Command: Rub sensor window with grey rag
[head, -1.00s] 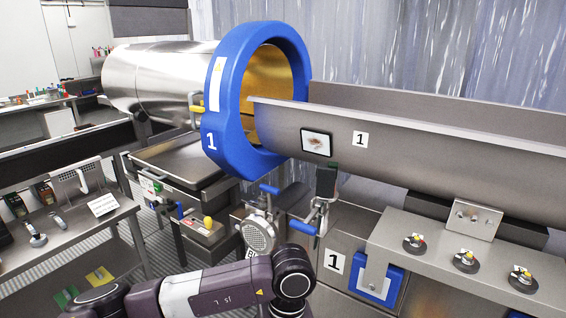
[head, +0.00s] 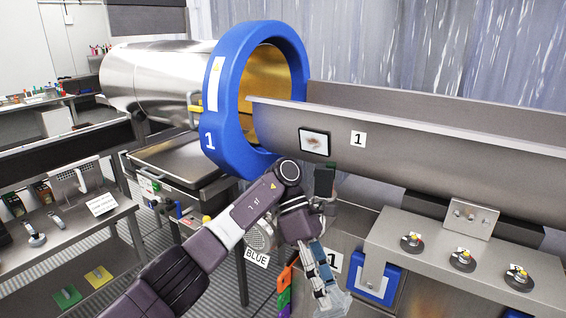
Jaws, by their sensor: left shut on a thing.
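The sensor window (head: 314,141) is a small pale panel in a black frame on the side of the steel trough. It has a brownish smudge in its middle. My left gripper (head: 325,283) hangs below the window and points down, apart from it. It is shut on a light grey, crumpled thing, seemingly the grey rag (head: 336,303), near the bottom edge of the head view. The fingers partly hide the rag. My right gripper is not in view.
The steel trough (head: 430,175) runs right from the blue ring (head: 214,125) of the drum (head: 150,85). A shelf with several knobs (head: 463,259) stands at the lower right. Coloured tags (head: 285,290) hang beside my gripper. A side table (head: 75,225) stands left.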

